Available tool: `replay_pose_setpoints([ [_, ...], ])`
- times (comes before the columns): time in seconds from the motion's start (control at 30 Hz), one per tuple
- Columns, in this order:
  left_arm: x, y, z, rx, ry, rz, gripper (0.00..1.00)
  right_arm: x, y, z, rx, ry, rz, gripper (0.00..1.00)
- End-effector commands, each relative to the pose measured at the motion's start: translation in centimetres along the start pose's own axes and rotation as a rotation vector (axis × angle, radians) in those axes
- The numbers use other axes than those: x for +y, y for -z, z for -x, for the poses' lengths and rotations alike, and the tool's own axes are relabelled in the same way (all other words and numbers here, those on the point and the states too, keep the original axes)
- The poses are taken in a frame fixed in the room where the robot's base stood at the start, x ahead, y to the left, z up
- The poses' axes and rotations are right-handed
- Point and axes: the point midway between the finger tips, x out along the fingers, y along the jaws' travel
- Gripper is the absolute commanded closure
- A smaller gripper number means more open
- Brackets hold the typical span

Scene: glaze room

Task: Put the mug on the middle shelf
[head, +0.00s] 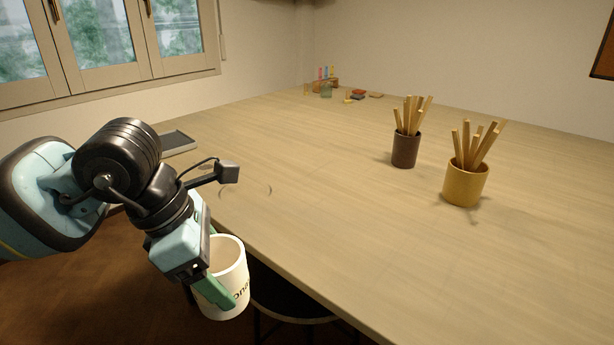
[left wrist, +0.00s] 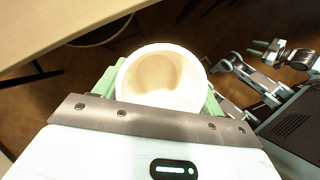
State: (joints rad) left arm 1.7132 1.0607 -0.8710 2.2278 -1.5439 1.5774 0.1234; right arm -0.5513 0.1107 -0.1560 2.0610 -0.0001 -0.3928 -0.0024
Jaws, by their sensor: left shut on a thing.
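The mug (head: 233,258) is cream-white with dark lettering on its side, partly hidden by a finger. My left gripper (head: 222,262) is shut on it, with green fingers on either side of its wall. The mug is roughly upright, in the air just off the table's near left edge. In the left wrist view the mug (left wrist: 163,77) shows its open mouth and empty inside. My right gripper (left wrist: 257,48) shows small at the right of the left wrist view, away from the mug; its jaws are too small to judge. No shelf is in view.
A long wooden table (head: 300,190) fills the middle and right. On it stand a dark cup (head: 404,150) and a yellow cup (head: 465,185) with sticks, a grey tray (head: 178,143), and small jars at the far end. A dark stool (head: 285,300) is below the near edge.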

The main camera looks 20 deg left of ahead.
Motion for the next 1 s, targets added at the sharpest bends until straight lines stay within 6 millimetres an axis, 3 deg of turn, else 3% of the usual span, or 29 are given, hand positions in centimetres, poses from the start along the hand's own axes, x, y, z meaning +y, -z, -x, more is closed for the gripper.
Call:
replay_pose_setpoints([
  [1.0, -3.8, 2.2, -3.4, 0.006, 0.763, -1.838, 0.61, 0.0, -0.7, 0.1, -0.014, 0.000, 0.000, 0.64],
])
